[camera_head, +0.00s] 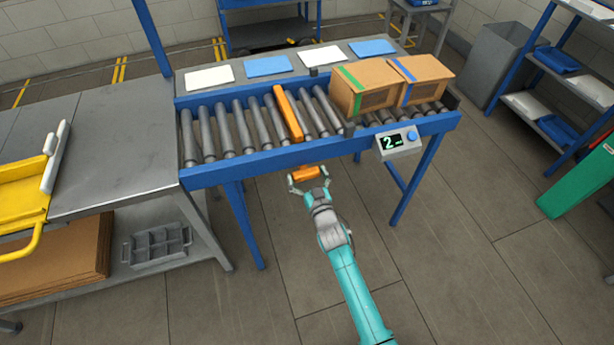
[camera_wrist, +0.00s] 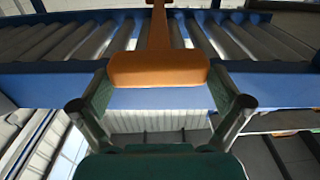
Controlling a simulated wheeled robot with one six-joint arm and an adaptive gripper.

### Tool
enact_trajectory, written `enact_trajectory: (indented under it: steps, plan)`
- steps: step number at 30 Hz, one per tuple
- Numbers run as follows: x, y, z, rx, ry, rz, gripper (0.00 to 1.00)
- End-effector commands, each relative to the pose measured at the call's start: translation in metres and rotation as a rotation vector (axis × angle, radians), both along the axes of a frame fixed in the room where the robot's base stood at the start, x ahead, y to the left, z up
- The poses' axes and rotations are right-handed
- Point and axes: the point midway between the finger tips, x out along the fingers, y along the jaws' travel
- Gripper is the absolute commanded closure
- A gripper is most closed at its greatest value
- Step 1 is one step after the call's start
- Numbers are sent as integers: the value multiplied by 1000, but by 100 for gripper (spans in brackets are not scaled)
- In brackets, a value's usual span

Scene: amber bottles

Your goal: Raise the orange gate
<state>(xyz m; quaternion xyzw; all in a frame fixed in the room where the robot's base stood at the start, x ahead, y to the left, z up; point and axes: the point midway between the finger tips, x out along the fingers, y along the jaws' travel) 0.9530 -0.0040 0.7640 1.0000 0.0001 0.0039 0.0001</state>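The orange gate (camera_head: 288,113) lies as a long bar across the rollers of the blue conveyor. Its wide orange handle (camera_head: 306,173) sticks out past the conveyor's front edge. In the wrist view the handle (camera_wrist: 158,69) is at the middle, with a narrower stem running back over the rollers.
Two cardboard boxes (camera_head: 362,88) with green and blue tape stand on the rollers right of the gate. A display box (camera_head: 397,142) showing 2 hangs on the front rail. White and blue pads (camera_head: 267,66) lie behind. Rollers left of the gate are bare.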

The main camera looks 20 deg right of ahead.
Motion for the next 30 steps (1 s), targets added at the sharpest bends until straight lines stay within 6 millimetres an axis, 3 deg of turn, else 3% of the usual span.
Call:
enact_trajectory:
  steps: [11,24,30]
  plan:
    - [-11,0,-4,1,7,-1,0]
    - [-87,0,-4,0,6,-1,0]
    - [-111,0,-3,0,5,0,0]
